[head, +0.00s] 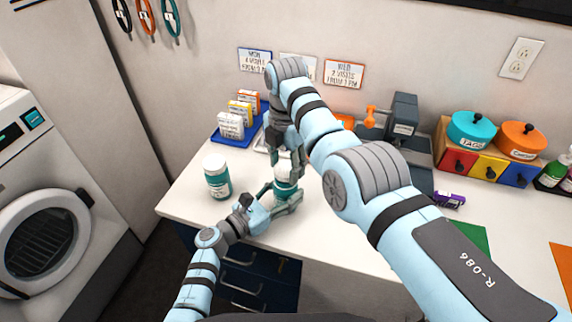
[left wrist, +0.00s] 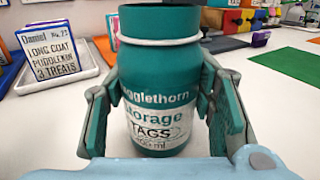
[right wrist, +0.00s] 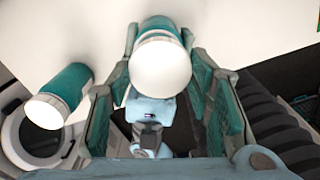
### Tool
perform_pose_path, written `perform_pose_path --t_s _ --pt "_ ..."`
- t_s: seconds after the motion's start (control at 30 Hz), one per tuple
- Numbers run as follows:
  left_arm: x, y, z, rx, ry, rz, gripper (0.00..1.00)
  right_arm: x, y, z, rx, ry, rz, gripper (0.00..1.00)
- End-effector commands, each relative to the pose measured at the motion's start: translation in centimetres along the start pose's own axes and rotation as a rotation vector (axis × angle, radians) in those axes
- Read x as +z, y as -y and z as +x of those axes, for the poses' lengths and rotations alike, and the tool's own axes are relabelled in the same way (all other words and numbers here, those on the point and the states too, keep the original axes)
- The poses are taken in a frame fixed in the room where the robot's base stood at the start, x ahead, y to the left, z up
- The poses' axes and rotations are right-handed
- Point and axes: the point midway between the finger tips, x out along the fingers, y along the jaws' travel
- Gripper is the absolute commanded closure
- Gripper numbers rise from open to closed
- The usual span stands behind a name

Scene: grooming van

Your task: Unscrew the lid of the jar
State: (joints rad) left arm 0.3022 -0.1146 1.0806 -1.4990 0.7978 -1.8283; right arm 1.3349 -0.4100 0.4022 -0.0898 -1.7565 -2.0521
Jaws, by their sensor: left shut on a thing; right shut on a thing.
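The teal jar (left wrist: 157,105), labelled "Storage TAGS", stands upright between the fingers of my left gripper (head: 275,196), which is shut around its body. In the left wrist view its teal neck shows above a white ring, up to the top of the picture. The white lid (right wrist: 160,70) lies between the fingers of my right gripper (right wrist: 165,85), shut on it from above. The lid also shows in the head view (head: 283,170), over the jar. Fingers hide much of both, and I cannot tell whether lid and neck touch.
A second teal jar with a white lid (head: 217,178) stands to the left on the white table (head: 187,196). Card boxes in a blue tray (head: 222,140) stand behind. Teal and orange pots (head: 472,130) top coloured drawers at right. The front right table is partly clear.

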Motion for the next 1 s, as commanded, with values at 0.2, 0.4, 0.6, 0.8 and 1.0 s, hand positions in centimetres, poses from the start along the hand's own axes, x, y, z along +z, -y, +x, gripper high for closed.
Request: perform_pose_path --t_s 0.2,0.4,0.6,0.8,1.0 --pt "-0.6 0.1 -0.2 0.0 -0.011 -0.002 1.0 0.1 -0.1 -1.6 0.003 0.002 0.0 0.87" --pt "-0.5 0.1 -0.2 0.0 -0.011 -0.002 1.0 0.0 0.0 -4.0 0.001 0.001 0.0 0.87" --pt "-0.5 0.1 -0.1 -0.001 -0.009 -0.002 0.41 0.0 0.0 -4.0 0.001 0.0 0.0 0.87" --pt "-0.2 0.1 -0.1 -0.001 -0.004 -0.001 0.27 0.0 0.0 -4.0 0.001 0.0 0.0 0.87" --pt "-0.1 0.0 -0.1 -0.001 -0.002 -0.001 0.27 0.0 0.0 -4.0 0.001 0.0 0.0 0.87"
